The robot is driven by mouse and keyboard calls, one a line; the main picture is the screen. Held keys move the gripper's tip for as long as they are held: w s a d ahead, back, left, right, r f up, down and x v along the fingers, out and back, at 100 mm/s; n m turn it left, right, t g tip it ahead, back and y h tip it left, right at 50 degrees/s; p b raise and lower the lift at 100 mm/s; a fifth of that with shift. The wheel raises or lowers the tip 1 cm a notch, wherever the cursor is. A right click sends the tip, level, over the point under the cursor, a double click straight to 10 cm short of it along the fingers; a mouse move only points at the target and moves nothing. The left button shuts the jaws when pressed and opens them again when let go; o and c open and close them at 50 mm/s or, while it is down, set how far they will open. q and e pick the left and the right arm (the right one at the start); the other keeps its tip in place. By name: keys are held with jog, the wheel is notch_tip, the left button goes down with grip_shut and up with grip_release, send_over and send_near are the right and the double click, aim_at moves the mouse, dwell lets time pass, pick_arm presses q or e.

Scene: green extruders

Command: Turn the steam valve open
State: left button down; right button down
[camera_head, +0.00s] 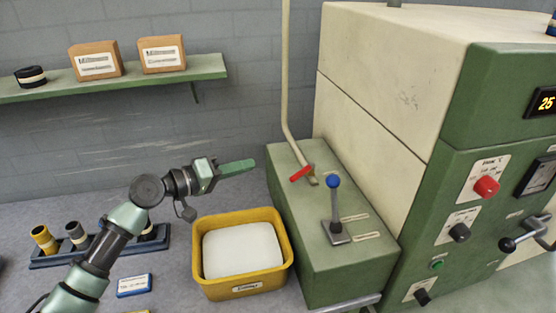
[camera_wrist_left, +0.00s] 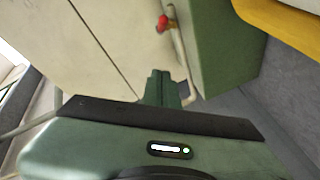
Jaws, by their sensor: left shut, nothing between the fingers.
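A red handle (camera_head: 300,173) sits at the lower end of a thin cream pipe (camera_head: 288,70), at the back of a green box. I take this to be the steam valve. The handle slants, its left end lower in the head view. It also shows as a small red part in the left wrist view (camera_wrist_left: 163,22). My left gripper (camera_head: 251,164) is shut and empty, its green fingers pointing right, to the left of the red handle and apart from it. Its fingers also show in the left wrist view (camera_wrist_left: 162,76). My right gripper is out of view.
The green box (camera_head: 300,245) also carries a blue-knobbed lever (camera_head: 334,182) near the handle. A yellow bin (camera_head: 240,287) with white contents stands below my left gripper. A large cream-and-green machine (camera_head: 370,110) rises at the right. A green shelf (camera_head: 215,68) holds two boxes.

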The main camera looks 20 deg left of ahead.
aim_at(302, 173)
pick_arm(q)
jog(key=w+d+p, duration=0.1)
jog(key=w+d, duration=0.1)
jog(key=w+d+f+p, duration=0.1)
jog(key=w+d+p, duration=0.1)
jog(key=d, duration=0.1)
jog(key=w+d+f+p, duration=0.1)
jog(key=w+d+p, duration=0.1)
jog(key=d, duration=0.1)
jog(key=shift+w+f, duration=0.2)
jog(key=shift+w, duration=0.2)
jog(key=shift+s+d+f+p, duration=0.25)
jog(key=shift+s+d+p, duration=0.1)
jog(key=shift+d, duration=0.1)
jog(key=shift+w+f, duration=0.1)
jog(key=shift+f, duration=0.1)
